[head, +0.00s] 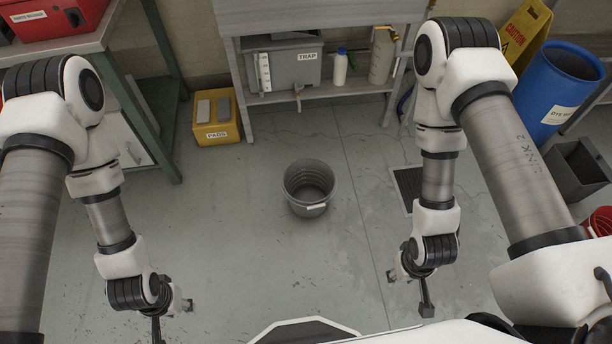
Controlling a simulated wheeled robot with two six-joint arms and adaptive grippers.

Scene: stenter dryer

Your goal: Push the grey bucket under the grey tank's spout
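The grey bucket (309,205) stands upright and looks empty on the floor in the middle of the head view, with a pale label on its near side. The grey tank (296,68), labelled TRAP, sits on the lower shelf of a grey bench behind it. Its small spout (298,97) hangs over the shelf's front edge, beyond the bucket and slightly left of it. My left gripper (173,316) is low at the left, fingers apart and empty, clear of the bucket. My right gripper (409,290) is nearer than the bucket and to its right, fingers apart and empty.
A yellow PADS box (216,118) stands on the floor left of the bench (320,96). A floor drain grate (408,186) lies right of the bucket. A blue drum (556,90) and a yellow caution sign (524,32) are at right. Floor between bucket and bench is clear.

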